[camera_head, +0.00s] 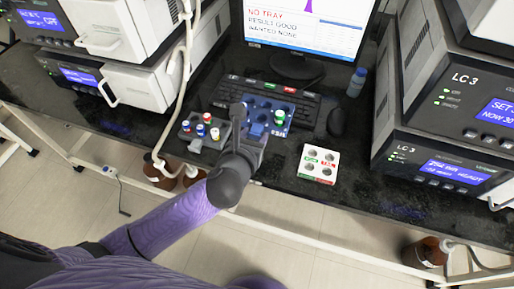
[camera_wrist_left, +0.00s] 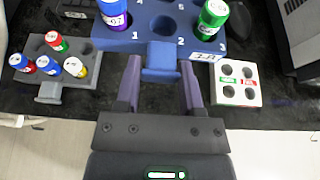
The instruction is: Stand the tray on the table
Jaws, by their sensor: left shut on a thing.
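The blue tray (camera_head: 270,104) has numbered holes and a tab at its near edge. It is in front of the keyboard in the head view and fills the top of the left wrist view (camera_wrist_left: 145,42). I cannot tell whether the tray touches the dark table (camera_head: 365,185). My right gripper is not in view.
A grey rack (camera_head: 211,145) with several capped vials is left of the tray. A white four-hole block (camera_head: 318,163) is to the right. Behind are the keyboard (camera_head: 225,92), mouse (camera_head: 337,121) and a monitor (camera_head: 306,30) reading "NO TRAY". Instruments flank both sides; the table's front right is clear.

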